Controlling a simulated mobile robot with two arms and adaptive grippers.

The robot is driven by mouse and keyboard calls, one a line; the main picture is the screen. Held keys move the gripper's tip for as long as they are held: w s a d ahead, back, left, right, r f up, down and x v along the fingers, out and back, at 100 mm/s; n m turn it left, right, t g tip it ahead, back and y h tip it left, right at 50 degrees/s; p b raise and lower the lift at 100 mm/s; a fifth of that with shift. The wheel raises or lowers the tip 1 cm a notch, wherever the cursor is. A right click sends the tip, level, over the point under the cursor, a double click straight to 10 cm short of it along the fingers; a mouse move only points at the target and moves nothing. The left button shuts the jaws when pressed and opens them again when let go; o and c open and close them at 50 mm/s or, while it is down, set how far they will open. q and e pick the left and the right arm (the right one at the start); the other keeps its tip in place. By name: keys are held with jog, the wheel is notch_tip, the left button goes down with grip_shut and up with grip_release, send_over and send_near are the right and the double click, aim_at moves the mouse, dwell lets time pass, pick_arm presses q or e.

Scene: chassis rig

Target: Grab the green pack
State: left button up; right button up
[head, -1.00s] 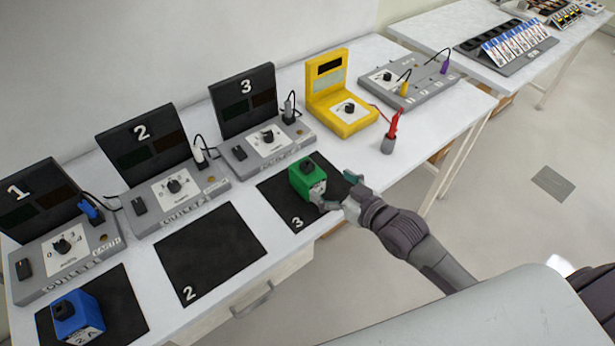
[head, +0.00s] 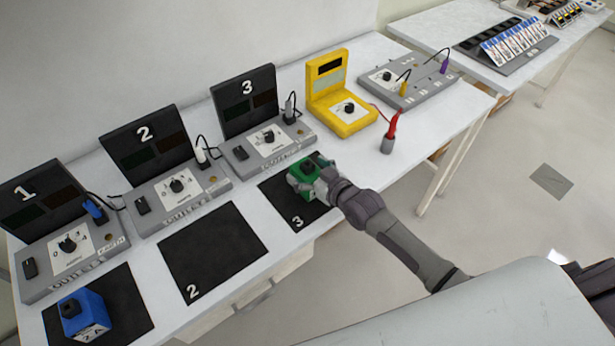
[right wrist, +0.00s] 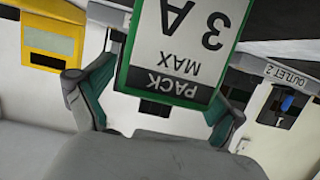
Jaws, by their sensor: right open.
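The green pack (head: 303,181) stands on the black mat marked 3 (head: 289,208), in front of outlet 3. In the right wrist view the pack (right wrist: 188,45) fills the middle, its label reading "PACK MAX 3 A" upside down. My right gripper (head: 322,178) is at the pack, reaching in from the right. In the right wrist view its two fingers (right wrist: 155,88) stand open, one on each side of the pack. I cannot tell whether they touch it. My left gripper is not in view.
A blue pack (head: 84,314) stands on mat 1; mat 2 (head: 213,250) is empty. Grey outlet boxes line the back, including outlet 3 (head: 268,147). A yellow meter (head: 342,105) and a red probe in a grey holder (head: 388,144) stand to the right of the green pack.

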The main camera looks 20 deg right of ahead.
jog(key=c, duration=1.6)
jog(key=shift+r, duration=0.1)
jog(key=shift+r, duration=0.15)
